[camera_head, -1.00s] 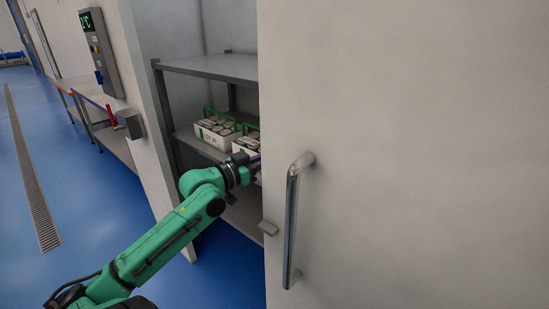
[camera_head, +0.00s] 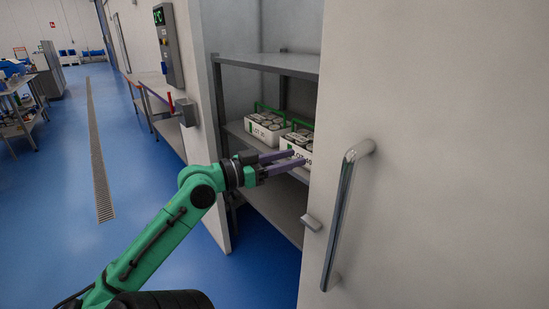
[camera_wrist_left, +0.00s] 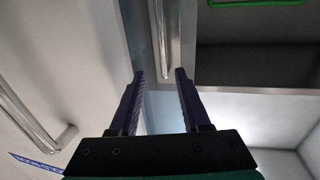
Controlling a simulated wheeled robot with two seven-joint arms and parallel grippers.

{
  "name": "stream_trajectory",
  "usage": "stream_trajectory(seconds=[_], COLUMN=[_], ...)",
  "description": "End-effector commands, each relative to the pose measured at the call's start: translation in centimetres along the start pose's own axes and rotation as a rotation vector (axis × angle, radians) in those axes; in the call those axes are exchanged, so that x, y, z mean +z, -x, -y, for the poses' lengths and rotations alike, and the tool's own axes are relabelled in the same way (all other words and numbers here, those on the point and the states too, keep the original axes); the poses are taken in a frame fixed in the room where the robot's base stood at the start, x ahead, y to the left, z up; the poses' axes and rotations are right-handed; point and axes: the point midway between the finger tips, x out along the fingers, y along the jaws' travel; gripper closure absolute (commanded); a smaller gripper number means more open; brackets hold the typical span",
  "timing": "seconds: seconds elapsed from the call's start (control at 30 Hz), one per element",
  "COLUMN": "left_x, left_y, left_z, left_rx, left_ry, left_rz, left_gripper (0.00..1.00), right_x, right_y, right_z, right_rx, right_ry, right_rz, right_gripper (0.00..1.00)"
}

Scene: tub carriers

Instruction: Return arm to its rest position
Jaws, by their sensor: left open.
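My left gripper (camera_head: 282,161) is open and empty in the head view, at the end of my green arm that reaches in from the left. Its two purple fingers point right, in front of the shelf. They also show apart in the left wrist view (camera_wrist_left: 160,84), with nothing between them. Two white tub carriers stand on the shelf behind: one carrier (camera_head: 262,133) to the left, and another carrier (camera_head: 292,147) to the right. The right carrier's lower part lies near the fingertips in the picture; I see no grip on it. My right gripper is not in view.
A large pale door (camera_head: 430,160) with a metal handle (camera_head: 341,215) fills the right. A metal rack (camera_head: 275,62) stands in the opening. A wall controller (camera_head: 167,45) and a side table (camera_head: 152,84) are at the left. Blue floor (camera_head: 60,200) with a drain is clear.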

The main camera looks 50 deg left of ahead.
Motion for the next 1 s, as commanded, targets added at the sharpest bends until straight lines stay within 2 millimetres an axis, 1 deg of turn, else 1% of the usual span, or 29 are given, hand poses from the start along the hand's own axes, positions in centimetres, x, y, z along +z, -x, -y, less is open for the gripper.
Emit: stream_trajectory(seconds=[0.03, 0.1, 0.23, 0.83, 0.87, 0.93, 0.97, 1.0], left_x=[0.6, -0.2, -0.2, 0.0, 0.3, 1.7, 2.8, 4.8], left_y=[1.3, 2.6, 4.0, 4.1, 4.1, 4.3, 4.4, 4.6], left_z=[0.0, 0.1, -0.1, 0.1, 0.4, 2.2, 3.3, 5.2], left_rx=[-0.004, -0.004, 0.000, -0.002, -0.010, -0.051, -0.079, -0.127], left_ry=[0.000, 0.003, -0.002, 0.002, 0.008, 0.046, 0.073, 0.116], left_rz=[-0.005, -0.003, -0.002, -0.001, 0.000, 0.009, 0.017, 0.032], left_gripper=[0.53, 0.53, 0.53, 0.53, 0.53, 0.53, 0.53, 0.53], right_x=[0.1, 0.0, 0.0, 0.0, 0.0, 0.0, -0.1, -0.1], right_y=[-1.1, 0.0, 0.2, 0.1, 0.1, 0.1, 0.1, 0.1], right_z=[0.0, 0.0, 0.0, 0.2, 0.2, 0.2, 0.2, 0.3], right_rx=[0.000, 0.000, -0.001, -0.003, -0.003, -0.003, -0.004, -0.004], right_ry=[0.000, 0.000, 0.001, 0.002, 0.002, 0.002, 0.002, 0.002], right_rz=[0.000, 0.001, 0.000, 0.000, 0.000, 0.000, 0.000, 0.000], right_gripper=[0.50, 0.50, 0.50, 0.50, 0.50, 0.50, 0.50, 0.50])
